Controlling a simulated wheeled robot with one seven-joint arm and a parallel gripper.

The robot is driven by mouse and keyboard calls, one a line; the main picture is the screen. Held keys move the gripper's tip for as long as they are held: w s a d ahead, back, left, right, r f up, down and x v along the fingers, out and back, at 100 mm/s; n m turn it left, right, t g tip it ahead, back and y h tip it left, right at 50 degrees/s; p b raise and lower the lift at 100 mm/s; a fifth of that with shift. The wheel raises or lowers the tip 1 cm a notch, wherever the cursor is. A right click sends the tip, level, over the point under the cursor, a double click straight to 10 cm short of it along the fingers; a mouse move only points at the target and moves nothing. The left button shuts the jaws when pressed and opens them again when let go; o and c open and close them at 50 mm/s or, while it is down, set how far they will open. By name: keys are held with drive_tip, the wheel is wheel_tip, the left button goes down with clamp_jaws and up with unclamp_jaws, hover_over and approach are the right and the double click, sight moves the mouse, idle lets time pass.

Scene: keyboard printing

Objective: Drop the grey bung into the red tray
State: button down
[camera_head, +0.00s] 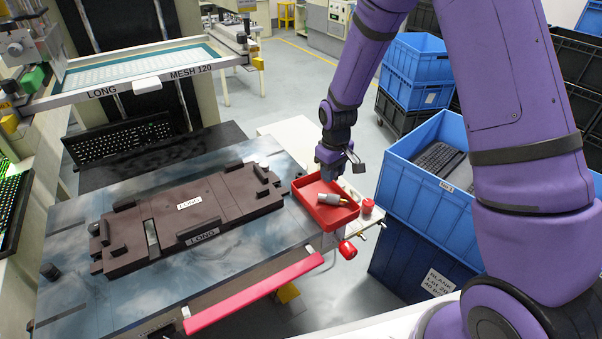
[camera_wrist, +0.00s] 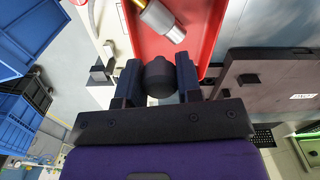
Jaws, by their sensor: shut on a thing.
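The red tray (camera_head: 309,213) stands at the right end of the work table. In the wrist view the tray (camera_wrist: 209,16) fills the top middle. A silver and brass fitting (camera_head: 334,199) lies in it and also shows in the wrist view (camera_wrist: 160,22). In the wrist view my gripper (camera_wrist: 159,80) is shut on a dark grey bung (camera_wrist: 160,77), with one finger on each side. The bung is hidden in the head view. Its height above the tray floor is hard to tell.
A dark fixture labelled LONG (camera_head: 227,203) lies left of the tray. A red knob (camera_head: 347,250) and a small red-capped part (camera_head: 367,206) are beside the tray. Blue crates (camera_head: 428,187) stand close on the right. A screen frame (camera_head: 150,70) is at the back left.

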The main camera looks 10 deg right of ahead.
drive_tip(key=shift+f, duration=1)
drive_tip(key=c, duration=0.7)
unclamp_jaws()
wheel_tip(320, 180, up, 11)
drive_tip(key=shift+f, duration=0.1)
